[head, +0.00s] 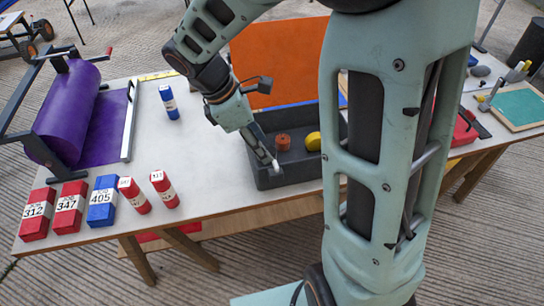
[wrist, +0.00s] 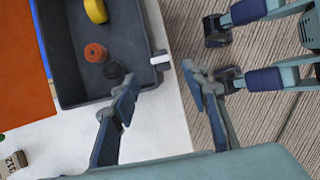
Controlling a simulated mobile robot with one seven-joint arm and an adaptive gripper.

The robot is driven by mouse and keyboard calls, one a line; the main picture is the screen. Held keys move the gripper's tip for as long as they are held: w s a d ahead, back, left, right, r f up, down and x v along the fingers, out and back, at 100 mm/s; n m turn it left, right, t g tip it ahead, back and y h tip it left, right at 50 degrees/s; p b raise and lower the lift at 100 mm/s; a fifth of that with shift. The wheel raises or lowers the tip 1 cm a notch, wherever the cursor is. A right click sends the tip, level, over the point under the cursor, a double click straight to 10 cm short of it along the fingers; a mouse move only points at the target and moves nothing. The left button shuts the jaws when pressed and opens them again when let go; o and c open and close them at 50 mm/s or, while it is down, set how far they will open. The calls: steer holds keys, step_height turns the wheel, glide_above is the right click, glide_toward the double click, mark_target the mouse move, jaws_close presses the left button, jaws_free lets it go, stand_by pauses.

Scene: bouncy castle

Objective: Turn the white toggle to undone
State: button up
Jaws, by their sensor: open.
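The white toggle (wrist: 160,60) is a small pale bar on the outer side of a dark grey bin (wrist: 72,92). In the head view, a small white piece that looks like it shows at the bin's front wall (head: 276,165). My gripper (wrist: 160,80) is open, with its two fingers apart on either side of the line to the toggle. The toggle lies just beyond the fingertips, between them in the picture; I cannot tell whether they touch it. In the head view my gripper (head: 264,152) reaches down at the bin's front left, its fingers partly hidden.
The bin holds an orange-red spool (head: 283,142) and a yellow roll (head: 313,141). An orange panel (head: 285,55) stands behind it. Red and blue numbered blocks (head: 101,207) stand at the table's front left, near a purple roller (head: 67,110).

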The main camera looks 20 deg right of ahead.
mark_target(275, 164)
steer(key=b+x, duration=0.1)
steer(key=x, duration=0.7)
steer(key=shift+f, duration=0.2)
jaws_close()
